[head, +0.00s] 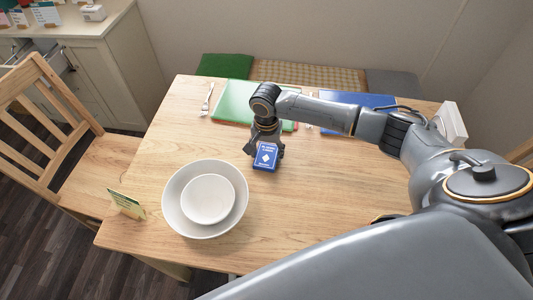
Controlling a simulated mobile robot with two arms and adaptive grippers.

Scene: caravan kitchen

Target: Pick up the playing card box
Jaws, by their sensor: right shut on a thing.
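The playing card box (265,159) is small and blue with a white diamond and white lettering on its face. It is at the middle of the wooden table (330,205). My right gripper (265,148) reaches down from above and behind it and is shut on the box. The fingers are partly hidden by the box and the wrist. I cannot tell whether the box touches the table. My left gripper is not in the head view.
Nested white bowls (205,201) stand left of the box. A small green card (127,205) stands at the left table edge. A green mat (232,100) and a blue mat (345,98) lie at the back. A wooden chair (60,135) is at left. The table's front right is clear.

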